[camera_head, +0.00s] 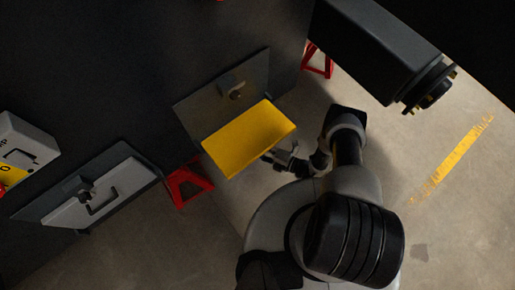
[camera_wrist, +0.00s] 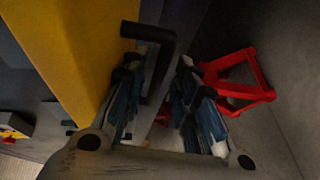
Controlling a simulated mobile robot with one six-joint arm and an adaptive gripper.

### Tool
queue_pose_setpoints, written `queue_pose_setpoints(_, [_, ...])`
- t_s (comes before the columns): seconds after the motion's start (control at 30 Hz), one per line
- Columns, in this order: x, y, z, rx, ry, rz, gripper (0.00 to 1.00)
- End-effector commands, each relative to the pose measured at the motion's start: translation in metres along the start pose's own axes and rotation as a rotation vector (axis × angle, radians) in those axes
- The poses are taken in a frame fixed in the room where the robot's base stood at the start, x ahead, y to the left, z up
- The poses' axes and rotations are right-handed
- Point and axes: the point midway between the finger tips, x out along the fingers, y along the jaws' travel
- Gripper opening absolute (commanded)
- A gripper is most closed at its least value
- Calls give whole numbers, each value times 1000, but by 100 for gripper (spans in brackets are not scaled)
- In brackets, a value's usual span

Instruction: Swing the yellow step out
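The yellow step (camera_head: 248,138) is a flat panel in front of a grey mounting plate (camera_head: 222,97) on the dark chassis side. In the wrist view the yellow step (camera_wrist: 62,50) fills the upper left. A black bar handle (camera_wrist: 158,36) stands out from the step, and its bend reaches between my fingers. My gripper (camera_head: 280,158) is at the lower right edge of the step in the head view. In the wrist view my gripper (camera_wrist: 160,72) is open, its blue-padded fingers on either side of the handle with a gap. Contact with the handle cannot be told.
A red stand (camera_head: 188,182) is on the floor just left of my gripper; another red stand (camera_head: 318,60) is behind. A grey panel with a handle (camera_head: 98,192) is at the left. A dark beam with a hub (camera_head: 385,50) overhangs at upper right. Concrete floor (camera_head: 455,215) is free at right.

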Motion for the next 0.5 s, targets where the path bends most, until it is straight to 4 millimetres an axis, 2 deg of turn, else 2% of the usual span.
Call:
queue_pose_setpoints(0.17, [-3,2,1,-2,0,5,30])
queue_pose_setpoints(0.27, [-12,2,2,-1,-4,4,30])
queue_pose_setpoints(0.5, [-56,2,3,1,-9,4,30])
